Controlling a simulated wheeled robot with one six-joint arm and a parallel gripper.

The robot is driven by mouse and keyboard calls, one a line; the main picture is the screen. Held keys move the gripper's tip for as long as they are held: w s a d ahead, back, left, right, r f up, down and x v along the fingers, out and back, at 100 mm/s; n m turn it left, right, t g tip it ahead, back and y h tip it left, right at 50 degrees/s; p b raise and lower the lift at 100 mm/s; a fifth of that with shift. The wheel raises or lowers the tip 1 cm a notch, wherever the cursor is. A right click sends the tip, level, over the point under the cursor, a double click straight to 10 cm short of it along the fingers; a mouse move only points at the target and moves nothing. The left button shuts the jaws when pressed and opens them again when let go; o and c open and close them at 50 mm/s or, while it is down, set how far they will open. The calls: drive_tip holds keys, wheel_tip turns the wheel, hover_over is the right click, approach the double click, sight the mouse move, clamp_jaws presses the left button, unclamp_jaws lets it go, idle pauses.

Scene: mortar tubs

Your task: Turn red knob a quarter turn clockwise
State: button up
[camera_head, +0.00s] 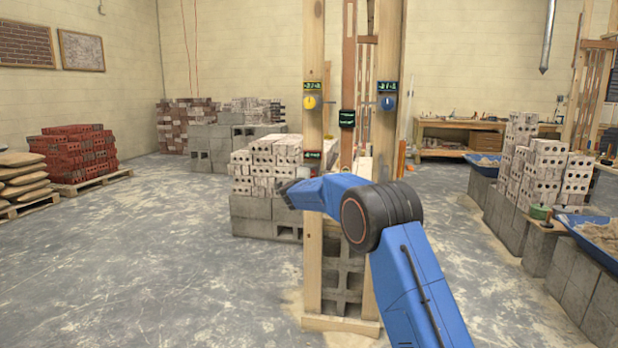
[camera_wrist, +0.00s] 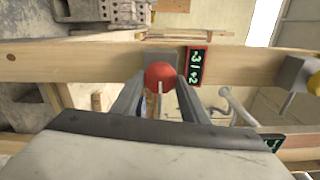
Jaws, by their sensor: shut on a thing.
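The red knob (camera_wrist: 160,74) is a round knob on a grey mount on a wooden post (camera_wrist: 95,62), with a pale pointer line towards the bottom of the wrist view. My gripper (camera_wrist: 161,84) is shut on it, one finger on each side. A red-framed display (camera_wrist: 199,66) with lit digits sits beside the knob; it also shows in the head view (camera_head: 312,155). In the head view my gripper (camera_head: 304,172) is at the post just below that display, and the knob is hidden there.
A yellow knob (camera_head: 309,102) sits higher on the same post, and a blue knob (camera_head: 387,103) on the right post, each under a display. Another dark display (camera_head: 347,118) is between them. Pale bricks on grey blocks (camera_head: 262,212) stand behind.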

drive_tip(key=o, duration=1.1)
drive_tip(key=shift+f, duration=0.1)
drive_tip(key=shift+c, duration=0.2)
drive_tip(key=v, duration=1.7)
drive_tip(key=shift+s, duration=0.25)
